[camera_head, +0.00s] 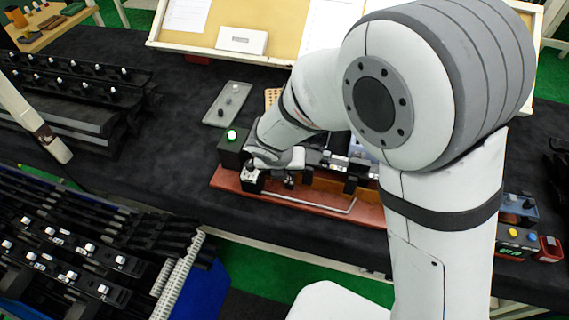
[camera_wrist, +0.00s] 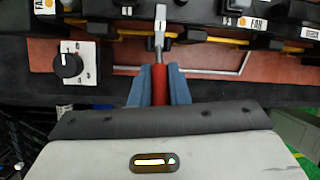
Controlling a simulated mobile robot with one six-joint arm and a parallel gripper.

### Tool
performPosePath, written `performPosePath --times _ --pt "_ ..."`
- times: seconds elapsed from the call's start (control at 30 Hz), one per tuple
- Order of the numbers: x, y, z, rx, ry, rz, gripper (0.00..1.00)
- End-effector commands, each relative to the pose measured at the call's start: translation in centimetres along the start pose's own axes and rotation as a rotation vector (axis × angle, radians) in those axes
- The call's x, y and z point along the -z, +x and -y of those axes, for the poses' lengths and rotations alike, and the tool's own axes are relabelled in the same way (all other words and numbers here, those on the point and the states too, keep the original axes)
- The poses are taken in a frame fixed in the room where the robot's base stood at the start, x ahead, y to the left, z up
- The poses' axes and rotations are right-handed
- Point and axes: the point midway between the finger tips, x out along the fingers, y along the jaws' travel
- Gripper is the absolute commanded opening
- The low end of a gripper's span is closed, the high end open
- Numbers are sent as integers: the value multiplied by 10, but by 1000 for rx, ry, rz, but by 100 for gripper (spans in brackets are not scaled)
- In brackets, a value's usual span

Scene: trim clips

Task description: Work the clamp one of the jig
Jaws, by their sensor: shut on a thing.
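The jig has a reddish-brown base (camera_head: 310,199) with black fixtures along it. In the wrist view its base (camera_wrist: 200,56) lies across the upper part. A clamp handle with a red grip (camera_wrist: 160,85) and a metal shank (camera_wrist: 159,42) stands at the middle of that view, pointing up the picture. My gripper (camera_wrist: 159,78) has its two blue-grey fingers on either side of the red grip and is shut on it. In the head view my gripper (camera_head: 287,172) is low at the jig's left part, and the handle is hidden or too small to tell.
A black rotary knob (camera_wrist: 68,65) on a white plate sits left of the handle. A green lamp (camera_head: 232,135) glows on a dark box at the jig's left end. A grey tray (camera_head: 214,116) lies behind. Racks of black trim parts (camera_head: 70,245) stand at the left.

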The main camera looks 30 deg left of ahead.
Motion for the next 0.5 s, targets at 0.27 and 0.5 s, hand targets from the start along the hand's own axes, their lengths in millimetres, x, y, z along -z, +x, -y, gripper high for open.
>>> performPosePath --times 0.27,0.5 --pt "1 -2 -4 -9 -14 -32 0" --pt "2 -2 -6 -10 -18 -34 0"
